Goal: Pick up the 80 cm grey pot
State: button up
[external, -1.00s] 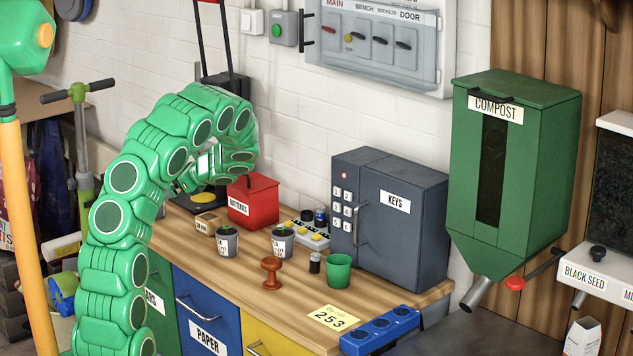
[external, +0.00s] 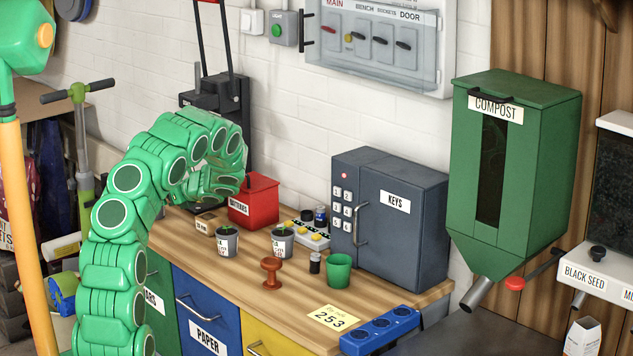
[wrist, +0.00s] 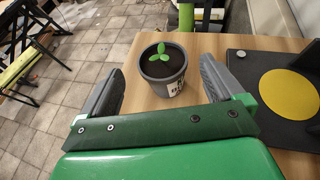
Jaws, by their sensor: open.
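In the wrist view a grey pot (wrist: 162,84) with dark soil and a small green seedling stands upright on the wooden bench, ahead of and between the fingers of my gripper (wrist: 162,68). My gripper is open and empty. The white label on this pot is too small to read. In the external view my arm seems to hide this pot, and my gripper (external: 202,186) is low over the left end of the bench. Two similar grey pots with seedlings, a left one (external: 227,244) and a right one (external: 282,246), stand mid-bench.
A black base with a yellow disc (wrist: 289,93) lies right of the pot in the wrist view. Tiled floor lies left.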

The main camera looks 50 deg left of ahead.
jog(key=x, duration=0.4)
jog(key=shift+w+a+f, duration=0.15)
jog(key=shift+a, duration=0.1)
jog(key=c, duration=1.2)
jog(key=shift+o, duration=0.2)
